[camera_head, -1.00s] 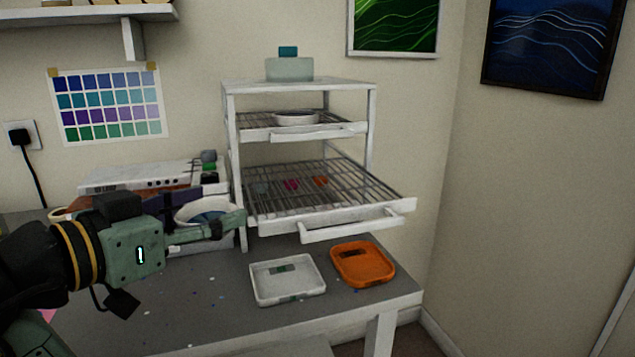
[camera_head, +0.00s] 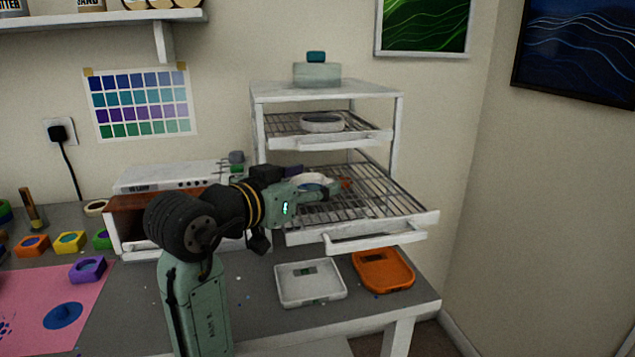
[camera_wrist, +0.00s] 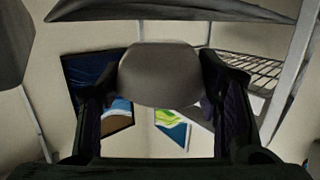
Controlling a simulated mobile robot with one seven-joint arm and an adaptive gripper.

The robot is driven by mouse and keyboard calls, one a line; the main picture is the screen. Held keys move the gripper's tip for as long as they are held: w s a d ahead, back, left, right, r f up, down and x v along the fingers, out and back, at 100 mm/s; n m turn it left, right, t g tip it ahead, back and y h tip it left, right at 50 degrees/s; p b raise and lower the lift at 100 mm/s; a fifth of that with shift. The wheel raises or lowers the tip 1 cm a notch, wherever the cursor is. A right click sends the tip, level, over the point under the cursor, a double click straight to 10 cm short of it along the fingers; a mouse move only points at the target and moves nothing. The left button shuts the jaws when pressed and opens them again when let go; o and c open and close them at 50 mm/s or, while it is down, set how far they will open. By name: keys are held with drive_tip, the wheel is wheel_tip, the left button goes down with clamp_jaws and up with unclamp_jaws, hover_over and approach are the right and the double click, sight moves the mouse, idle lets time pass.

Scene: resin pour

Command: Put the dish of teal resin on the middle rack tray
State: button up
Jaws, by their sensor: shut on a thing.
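My gripper (camera_head: 322,190) is shut on a pale round dish (camera_head: 312,178), over the pulled-out wire tray (camera_head: 385,204) of the white rack. This tray is below the upper tray (camera_head: 370,136); I cannot tell whether the dish touches the wires. In the wrist view the dish is a grey rounded shape (camera_wrist: 158,75) between the two dark fingers; its resin is hidden there. In the head view the gripper and arm hide much of the dish and the tray's left part.
Another white dish (camera_head: 322,122) stands on the upper tray. A lidded container (camera_head: 317,73) stands on the rack top. A white tray (camera_head: 310,283) and an orange tray (camera_head: 383,270) lie on the table in front. The pulled-out tray's right side looks clear.

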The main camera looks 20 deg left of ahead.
drive_tip(key=shift+p+x, duration=0.45)
drive_tip(key=shift+x, duration=0.7)
drive_tip(key=shift+s+f, duration=0.1)
drive_tip(key=shift+f, duration=0.4)
drive_tip(key=shift+f, duration=0.2)
drive_tip(key=o, duration=1.2)
